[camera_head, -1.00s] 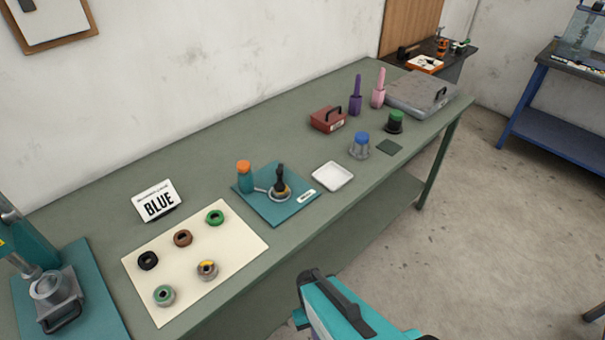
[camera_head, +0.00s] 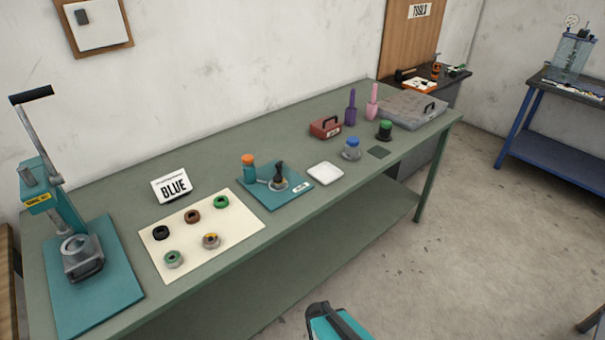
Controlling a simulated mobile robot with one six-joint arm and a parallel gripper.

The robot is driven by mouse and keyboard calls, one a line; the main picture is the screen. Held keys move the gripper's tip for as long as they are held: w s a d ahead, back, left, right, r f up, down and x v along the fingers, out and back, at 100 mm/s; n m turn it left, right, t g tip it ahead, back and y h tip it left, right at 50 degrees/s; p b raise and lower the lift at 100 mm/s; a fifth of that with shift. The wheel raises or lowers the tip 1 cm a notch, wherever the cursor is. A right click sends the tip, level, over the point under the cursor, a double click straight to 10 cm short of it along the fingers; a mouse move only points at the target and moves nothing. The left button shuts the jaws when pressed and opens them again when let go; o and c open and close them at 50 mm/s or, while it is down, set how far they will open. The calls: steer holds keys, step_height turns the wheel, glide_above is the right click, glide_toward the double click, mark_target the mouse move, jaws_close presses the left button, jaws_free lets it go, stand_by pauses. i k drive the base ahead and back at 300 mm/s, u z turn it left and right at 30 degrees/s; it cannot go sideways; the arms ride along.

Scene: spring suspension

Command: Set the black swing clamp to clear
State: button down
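A small teal fixture plate (camera_head: 275,200) lies on the green bench. On it the black swing clamp (camera_head: 280,172) stands upright at a pale ring seat (camera_head: 277,187). The clamp seems to be over the seat, but at this size I cannot tell exactly how it is turned. A teal post with an orange cap (camera_head: 249,167) stands to its left, with a light arm between post and seat. A teal and black part of my arm shows at the bottom edge, well apart from the plate. My gripper's fingers are not in view.
A lever press (camera_head: 75,240) stands at far left. A white tray (camera_head: 325,173), blue-capped jar (camera_head: 351,149) and red box (camera_head: 325,127) are to the right. Floor in front is clear.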

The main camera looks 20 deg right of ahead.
mark_target(278, 179)
steer(key=z, duration=1.05)
steer(key=k, duration=0.1)
steer(key=u, duration=1.75)
steer(key=i, duration=0.5)
steer(key=z, duration=0.1)
